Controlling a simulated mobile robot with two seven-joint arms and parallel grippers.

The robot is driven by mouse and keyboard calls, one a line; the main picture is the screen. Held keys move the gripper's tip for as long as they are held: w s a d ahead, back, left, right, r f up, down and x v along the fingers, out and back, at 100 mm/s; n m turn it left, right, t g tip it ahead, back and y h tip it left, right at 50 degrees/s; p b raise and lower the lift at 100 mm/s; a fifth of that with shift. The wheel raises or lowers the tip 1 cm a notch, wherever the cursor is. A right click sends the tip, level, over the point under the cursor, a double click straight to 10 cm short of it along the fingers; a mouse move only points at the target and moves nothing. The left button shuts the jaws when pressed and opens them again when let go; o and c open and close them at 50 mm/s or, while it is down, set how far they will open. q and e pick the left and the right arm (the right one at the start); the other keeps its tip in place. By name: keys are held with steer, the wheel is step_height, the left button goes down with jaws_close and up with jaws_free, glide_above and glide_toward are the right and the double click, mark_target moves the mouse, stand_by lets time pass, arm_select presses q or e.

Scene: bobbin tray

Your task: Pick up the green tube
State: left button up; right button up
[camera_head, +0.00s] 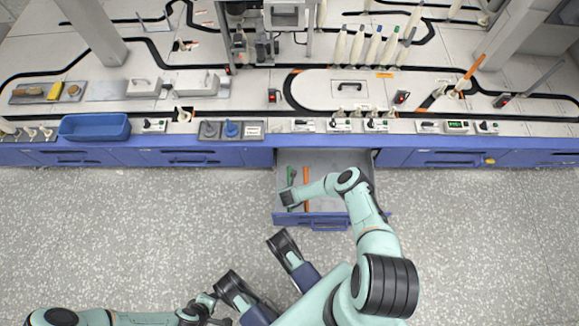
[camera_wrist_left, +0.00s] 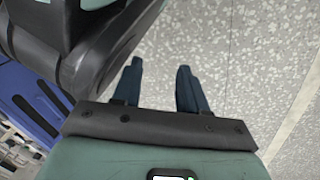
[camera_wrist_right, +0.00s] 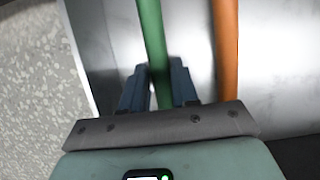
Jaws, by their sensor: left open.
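The green tube (camera_head: 291,174) lies lengthwise in the open drawer, near its left side. It also shows in the right wrist view (camera_wrist_right: 152,40), running between the two fingers of my right gripper (camera_wrist_right: 160,70). In the head view my right gripper covers the near part of the tube. My left gripper (camera_wrist_left: 160,65) is open and empty above the speckled floor, away from the drawer.
An orange tube (camera_head: 306,175) lies parallel, just right of the green one. The drawer (camera_head: 340,160) is pulled out from the blue workbench front (camera_head: 215,157). A blue tray (camera_head: 95,126) and several bobbins stand on the bench. The floor left of the drawer is clear.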

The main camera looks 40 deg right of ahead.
jaws_close()
steer(key=shift+r, duration=0.1)
